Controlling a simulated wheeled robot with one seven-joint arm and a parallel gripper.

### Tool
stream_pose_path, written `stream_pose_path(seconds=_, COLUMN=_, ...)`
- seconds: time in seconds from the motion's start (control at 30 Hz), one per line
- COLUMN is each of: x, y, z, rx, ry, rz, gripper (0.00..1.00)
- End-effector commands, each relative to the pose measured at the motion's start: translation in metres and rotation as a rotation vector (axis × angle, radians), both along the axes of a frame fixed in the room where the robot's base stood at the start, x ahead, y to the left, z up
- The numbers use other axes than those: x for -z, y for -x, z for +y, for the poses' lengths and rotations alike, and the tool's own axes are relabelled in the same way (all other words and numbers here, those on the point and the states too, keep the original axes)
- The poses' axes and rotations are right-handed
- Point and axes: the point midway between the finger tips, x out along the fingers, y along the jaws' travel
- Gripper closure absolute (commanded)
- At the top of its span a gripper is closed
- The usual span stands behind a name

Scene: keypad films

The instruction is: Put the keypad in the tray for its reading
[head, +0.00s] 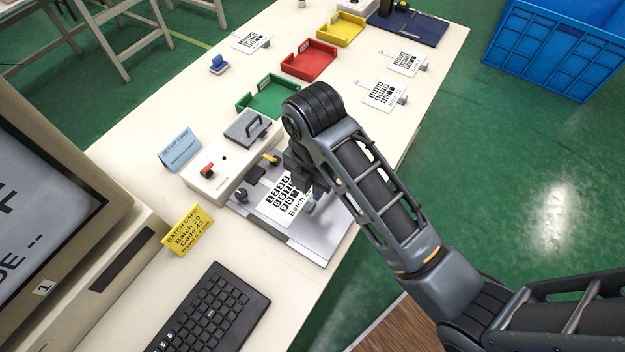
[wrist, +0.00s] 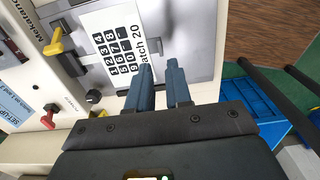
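A white keypad film marked "Batch 20" (head: 283,204) lies on the grey metal plate of the test fixture (head: 318,243); it also shows in the wrist view (wrist: 113,43). My gripper (wrist: 160,66) is over the plate beside the film's lettered end. Its two blue-grey fingers are apart, with bare plate showing between them. In the head view my arm hides part of the film and most of the gripper. Green (head: 262,108), red (head: 308,72) and yellow (head: 341,40) trays stand in a row farther along the bench. The monitor (head: 45,215) shows "CODE --", partly cut off.
The fixture has a yellow lever (wrist: 52,44) and a red switch (head: 207,170). A yellow batch card (head: 187,232), a blue set-up card (head: 181,150) and a keyboard (head: 212,310) are nearby. Other keypad films (head: 384,95) lie on the bench. A blue crate (head: 555,50) is on the floor.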

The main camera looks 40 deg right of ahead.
Motion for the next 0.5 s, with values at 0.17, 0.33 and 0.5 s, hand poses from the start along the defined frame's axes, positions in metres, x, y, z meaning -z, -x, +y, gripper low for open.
stream_pose_path(seconds=0.17, x=0.008, y=0.000, z=0.001, rx=-0.015, ry=-0.003, rz=0.016, gripper=0.81)
stream_pose_path(seconds=0.33, x=0.031, y=0.000, z=0.001, rx=-0.014, ry=-0.004, rz=0.015, gripper=0.81)
stream_pose_path(seconds=0.5, x=0.055, y=0.000, z=0.002, rx=-0.014, ry=-0.003, rz=0.014, gripper=0.81)
